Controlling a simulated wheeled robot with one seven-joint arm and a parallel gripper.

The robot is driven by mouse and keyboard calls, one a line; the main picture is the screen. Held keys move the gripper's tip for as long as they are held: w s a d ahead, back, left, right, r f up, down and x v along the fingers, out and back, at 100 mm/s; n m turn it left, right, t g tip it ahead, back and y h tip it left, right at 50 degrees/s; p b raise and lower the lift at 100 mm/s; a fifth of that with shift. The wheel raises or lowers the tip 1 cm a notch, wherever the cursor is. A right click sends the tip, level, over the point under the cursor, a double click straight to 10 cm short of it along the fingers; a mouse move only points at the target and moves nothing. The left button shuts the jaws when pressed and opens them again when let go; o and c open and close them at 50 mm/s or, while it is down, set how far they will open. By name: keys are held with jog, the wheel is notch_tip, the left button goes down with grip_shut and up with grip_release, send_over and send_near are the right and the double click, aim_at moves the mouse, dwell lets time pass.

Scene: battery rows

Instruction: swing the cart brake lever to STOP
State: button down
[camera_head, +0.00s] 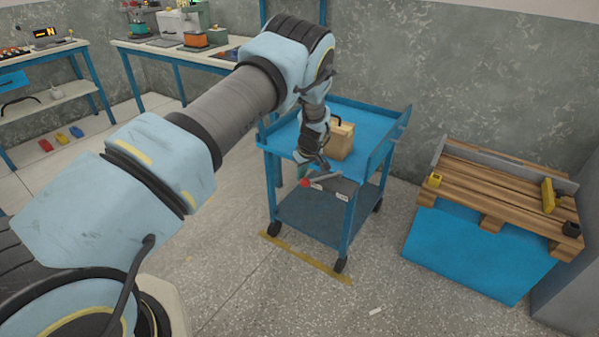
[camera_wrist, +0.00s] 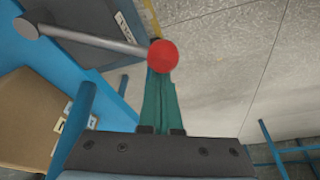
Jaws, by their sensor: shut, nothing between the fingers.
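The brake lever is a grey rod (camera_wrist: 92,39) with a red ball knob (camera_wrist: 163,54). Its round pivot end is at the upper left of the wrist view. In the head view the red knob (camera_head: 304,182) shows at the front edge of the blue cart (camera_head: 283,138), with the rod running right. Two small pale labels (camera_head: 316,187) sit on a dark plate below the rod; I cannot read them. My gripper (camera_wrist: 160,78) is shut and empty, its green fingers just behind the knob. I cannot tell whether they touch it.
A cardboard-coloured box (camera_head: 341,140) stands on the cart top, near my gripper. A yellow floor line (camera_head: 305,257) runs by the cart's wheels. A wooden pallet (camera_head: 500,185) on a blue block is at the right. Workbenches stand at the back left.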

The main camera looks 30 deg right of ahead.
jog(key=shift+s, duration=0.1)
jog(key=shift+s+a+f+n+b, duration=0.15)
jog(key=shift+s+n+b, duration=0.6)
jog(key=shift+b, duration=0.1)
jog(key=shift+s+d+n+g+y+b, duration=0.45)
jog(key=shift+s+d+n+b, duration=0.75)
jog(key=shift+s+n, duration=0.9)
jog(key=shift+s+d+n+g+y+b, duration=0.35)
jog(key=shift+s+d+n+y+b, duration=0.3)
jog(key=shift+s+n+b, duration=1.4)
jog(key=shift+s+d+n+g+y+b, duration=0.4)
jog(key=shift+s+d+n+b, duration=0.65)
jog(key=shift+s+n, duration=1.1)
jog(key=shift+s+d+m, duration=0.2)
jog(key=shift+s+m, duration=0.25)
jog(key=shift+s, duration=0.1)
